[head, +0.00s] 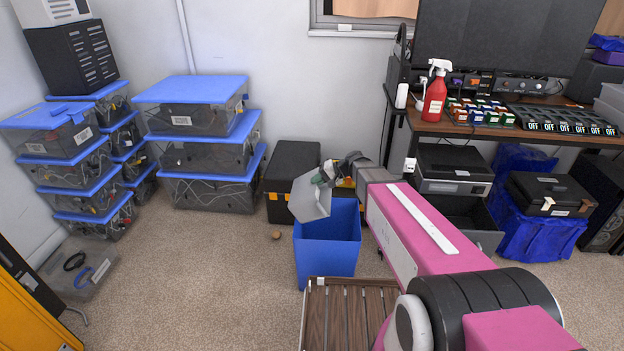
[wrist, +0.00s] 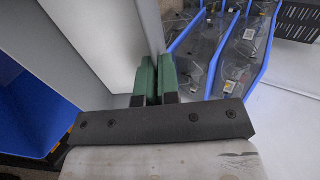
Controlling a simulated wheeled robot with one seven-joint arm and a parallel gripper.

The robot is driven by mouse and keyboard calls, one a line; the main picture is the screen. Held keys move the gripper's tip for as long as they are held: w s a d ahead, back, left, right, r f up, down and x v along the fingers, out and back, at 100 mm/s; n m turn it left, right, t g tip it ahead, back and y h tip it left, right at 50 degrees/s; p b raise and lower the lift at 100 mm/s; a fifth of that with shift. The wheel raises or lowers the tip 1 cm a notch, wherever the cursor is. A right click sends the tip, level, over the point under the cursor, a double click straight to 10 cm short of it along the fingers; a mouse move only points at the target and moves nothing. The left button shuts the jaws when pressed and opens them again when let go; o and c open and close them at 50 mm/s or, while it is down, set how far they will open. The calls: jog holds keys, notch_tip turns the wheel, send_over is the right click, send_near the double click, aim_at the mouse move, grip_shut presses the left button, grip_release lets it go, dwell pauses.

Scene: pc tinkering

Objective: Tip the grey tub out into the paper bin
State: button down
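The grey tub (head: 309,200) is held in the air, tilted, over the left rim of the blue paper bin (head: 326,256). The bin stands upright on the carpet. My gripper (head: 322,178) is at the tub's upper edge. In the wrist view, the green fingers of my gripper (wrist: 157,75) are closed on the tub's thin wall, and the tub (wrist: 105,30) fills the upper left. The blue bin (wrist: 25,120) shows below it at the left edge. I cannot see what is inside the tub or the bottom of the bin.
A small brown round object (head: 276,235) lies on the carpet left of the bin. A slatted wooden surface (head: 340,318) stands close in front of the bin. Stacked clear boxes with blue lids (head: 195,90) stand at left. A black case (head: 291,160) stands behind the bin.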

jog(key=d+f+y, duration=0.4)
jog(key=y, duration=0.1)
jog(key=shift+f, duration=0.15)
jog(key=d+f+y, duration=0.2)
jog(key=d+y, duration=0.4)
jog(key=y, duration=0.1)
jog(key=shift+s+y, duration=0.15)
jog(key=shift+y, duration=0.25)
dwell(1.7)
